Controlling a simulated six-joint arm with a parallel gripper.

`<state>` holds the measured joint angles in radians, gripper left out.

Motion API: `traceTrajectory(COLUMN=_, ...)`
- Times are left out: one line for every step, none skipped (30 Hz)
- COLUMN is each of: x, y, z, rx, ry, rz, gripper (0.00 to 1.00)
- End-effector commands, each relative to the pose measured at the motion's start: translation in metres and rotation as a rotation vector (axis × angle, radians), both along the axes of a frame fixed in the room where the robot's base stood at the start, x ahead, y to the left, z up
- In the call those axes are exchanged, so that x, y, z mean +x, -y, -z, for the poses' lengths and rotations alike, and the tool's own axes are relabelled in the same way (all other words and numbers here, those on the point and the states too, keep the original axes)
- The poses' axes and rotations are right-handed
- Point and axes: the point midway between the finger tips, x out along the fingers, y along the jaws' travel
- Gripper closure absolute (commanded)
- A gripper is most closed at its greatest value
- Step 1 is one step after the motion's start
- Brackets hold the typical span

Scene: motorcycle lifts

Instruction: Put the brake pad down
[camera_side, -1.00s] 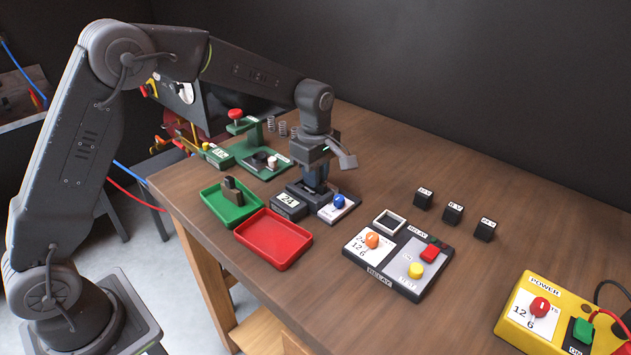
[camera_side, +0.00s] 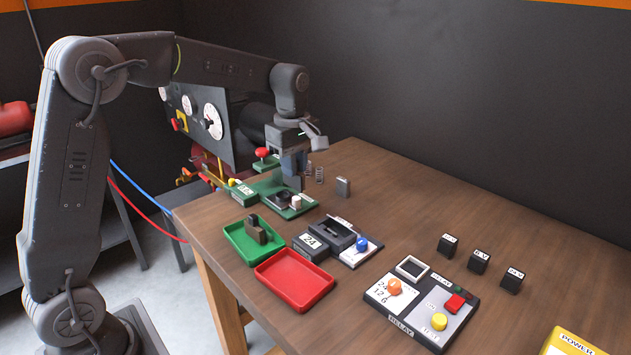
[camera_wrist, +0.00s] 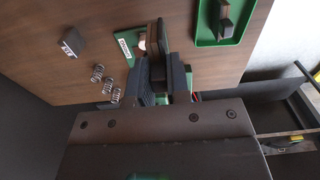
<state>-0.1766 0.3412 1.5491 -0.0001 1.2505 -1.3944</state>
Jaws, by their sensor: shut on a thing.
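My gripper (camera_side: 293,170) is above the green press fixture (camera_side: 270,187) at the back left, fingers pointing down. In the wrist view my gripper (camera_wrist: 167,75) is shut on a thin dark plate, the brake pad (camera_wrist: 157,38), which sticks out past the fingertips. In the side view the fingers largely hide the held pad, and I cannot tell if it touches the fixture. Another dark pad-like piece (camera_side: 256,231) stands in the green tray (camera_side: 237,243); it also shows in the wrist view (camera_wrist: 227,17).
A red tray (camera_side: 294,281) and a black gauge unit (camera_side: 330,232) with a blue knob stand in front. Springs (camera_wrist: 101,82) and a grey block (camera_side: 343,187) are beside the fixture. A relay tester (camera_side: 415,305) and black blocks (camera_side: 479,261) are to the right.

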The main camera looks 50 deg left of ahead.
Motion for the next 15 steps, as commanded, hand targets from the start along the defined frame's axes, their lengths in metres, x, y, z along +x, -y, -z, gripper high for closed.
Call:
traceTrajectory(x=-0.002, y=-0.005, z=-0.004, rx=0.000, ry=0.002, rz=-0.002, gripper=1.00)
traceTrajectory(x=-0.004, y=-0.008, z=-0.005, rx=0.000, ry=0.001, rz=-0.001, gripper=1.00)
traceTrajectory(x=-0.008, y=-0.013, z=-0.007, rx=0.000, ry=0.001, rz=-0.001, gripper=1.00)
traceTrajectory(x=-0.011, y=-0.017, z=-0.009, rx=0.000, ry=0.000, rz=-0.001, gripper=1.00)
traceTrajectory(x=-0.015, y=-0.022, z=-0.010, rx=0.000, ry=0.001, rz=0.001, gripper=1.00)
traceTrajectory(x=-0.023, y=-0.030, z=-0.012, rx=0.000, ry=0.001, rz=0.002, gripper=1.00)
traceTrajectory(x=-0.030, y=-0.037, z=-0.014, rx=0.001, ry=0.002, rz=0.004, gripper=1.00)
traceTrajectory(x=-0.039, y=-0.044, z=-0.016, rx=0.001, ry=0.002, rz=0.007, gripper=1.00)
traceTrajectory(x=-0.052, y=-0.054, z=-0.017, rx=0.001, ry=0.003, rz=0.011, gripper=1.00)
traceTrajectory(x=-0.063, y=-0.062, z=-0.018, rx=0.001, ry=0.003, rz=0.015, gripper=1.00)
traceTrajectory(x=-0.075, y=-0.069, z=-0.019, rx=0.001, ry=0.003, rz=0.019, gripper=1.00)
traceTrajectory(x=-0.091, y=-0.078, z=-0.020, rx=0.001, ry=0.002, rz=0.025, gripper=1.00)
traceTrajectory(x=-0.103, y=-0.084, z=-0.020, rx=0.001, ry=0.002, rz=0.030, gripper=1.00)
traceTrajectory(x=-0.115, y=-0.089, z=-0.020, rx=0.001, ry=0.002, rz=0.036, gripper=1.00)
traceTrajectory(x=-0.131, y=-0.095, z=-0.019, rx=0.002, ry=0.003, rz=0.043, gripper=1.00)
